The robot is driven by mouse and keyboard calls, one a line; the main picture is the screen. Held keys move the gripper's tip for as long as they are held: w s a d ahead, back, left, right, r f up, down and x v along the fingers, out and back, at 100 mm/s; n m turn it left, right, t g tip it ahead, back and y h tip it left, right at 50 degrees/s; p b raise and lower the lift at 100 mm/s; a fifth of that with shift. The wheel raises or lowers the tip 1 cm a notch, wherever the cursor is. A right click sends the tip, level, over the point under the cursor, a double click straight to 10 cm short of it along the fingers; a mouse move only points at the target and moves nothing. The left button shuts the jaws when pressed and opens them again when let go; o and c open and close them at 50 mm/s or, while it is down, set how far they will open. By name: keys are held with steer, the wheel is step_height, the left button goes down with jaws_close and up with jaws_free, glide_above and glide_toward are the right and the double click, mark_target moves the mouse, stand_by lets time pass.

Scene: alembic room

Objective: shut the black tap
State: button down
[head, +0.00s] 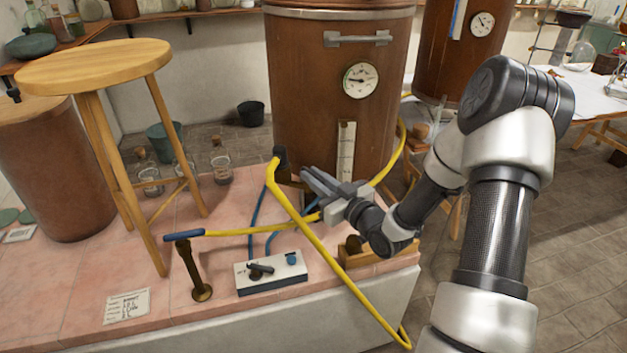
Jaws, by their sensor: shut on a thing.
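A white panel (272,282) lies on the pink tiled top. My gripper is apart from the tap.
The yellow hose hangs down across the top's front edge. Another yellow hose with a blue end (184,235) lies on a brass post (195,275). A wooden stool (95,65) and glass bottles (220,165) stand left. The brown tank (300,90) stands behind.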

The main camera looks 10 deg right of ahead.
steer(key=shift+w+d+n+g+y+b, duration=0.1)
steer(key=shift+w+d+n+g+y, duration=0.1)
steer(key=shift+n+g+y, duration=1)
steer(key=shift+w+d+n+g+y+b, duration=0.15)
steer(key=shift+n+g+y, duration=0.9)
steer(key=shift+g+y, duration=0.25)
steer(key=shift+w+d+n+g+y+b, duration=0.1)
steer(key=shift+w+d+n+g+y, duration=0.1)
steer(key=shift+n+g+y, duration=1.05)
steer(key=c, duration=1.7)
jaws_free()
steer(key=shift+r+t, duration=0.1)
steer(key=shift+t, duration=0.15)
